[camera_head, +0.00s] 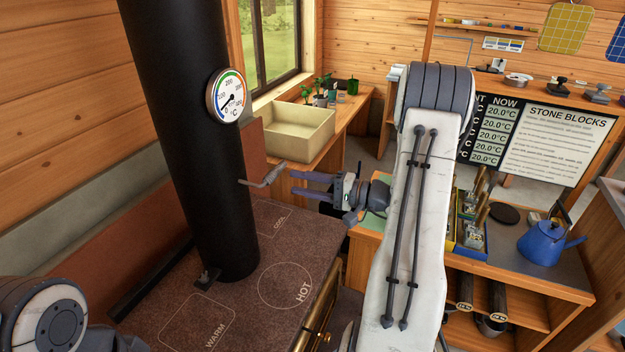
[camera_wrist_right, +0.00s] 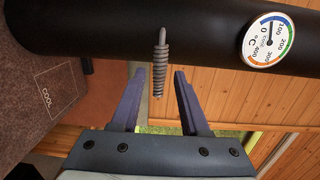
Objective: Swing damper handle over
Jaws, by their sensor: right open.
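The damper handle (camera_head: 265,178) is a grey coiled grip on a short rod, sticking out to the right from the black stovepipe (camera_head: 185,120). In the right wrist view the handle (camera_wrist_right: 159,68) points down toward my palm, with its free end in the gap between the fingers. My right gripper (camera_head: 292,183) is open, its fingers pointing left at the handle's end. In the wrist view its fingers (camera_wrist_right: 158,74) lie on both sides of the handle, with a gap showing on each side. My left gripper is out of frame; only part of my left arm shows.
A dial thermometer (camera_head: 229,95) is on the pipe above the handle. The stove top (camera_head: 245,325) lies below, marked WARM, HOT and COOL. A pale basin (camera_head: 297,128) stands behind the gripper. A blue kettle (camera_head: 545,243) is at the right.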

